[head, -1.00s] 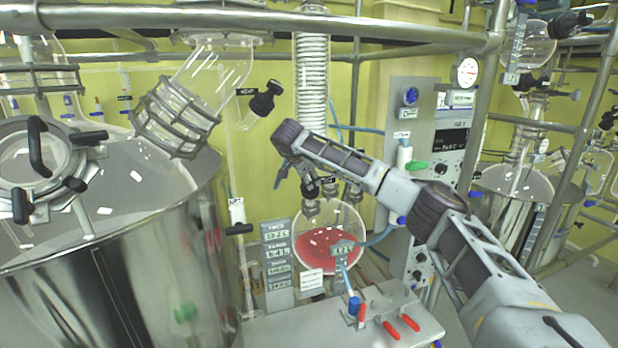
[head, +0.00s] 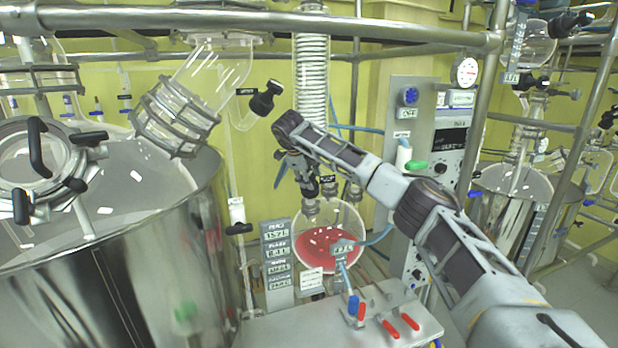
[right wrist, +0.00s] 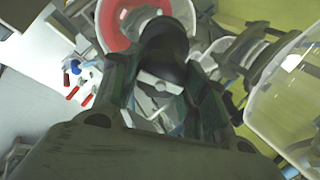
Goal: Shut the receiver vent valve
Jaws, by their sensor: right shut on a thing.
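The round glass receiver (head: 348,222) holds red liquid (head: 322,248) and stands behind the small bench; its red content also shows at the top of the right wrist view (right wrist: 112,28). Dark valve fittings sit on its top necks. My right gripper (head: 308,188) reaches down to these fittings from above. In the right wrist view, its two fingers (right wrist: 165,72) are closed around a black valve knob (right wrist: 165,42). The fingers and wrist hide most of this knob in the head view, and its turned position cannot be read. My left gripper is not in view.
A large steel vessel (head: 110,270) fills the left. A coiled glass condenser (head: 311,75) rises behind my wrist. A black-handled valve (head: 265,98) is close on the left. The control panel (head: 428,130) stands right; red-handled valves (head: 400,322) sit on the bench below.

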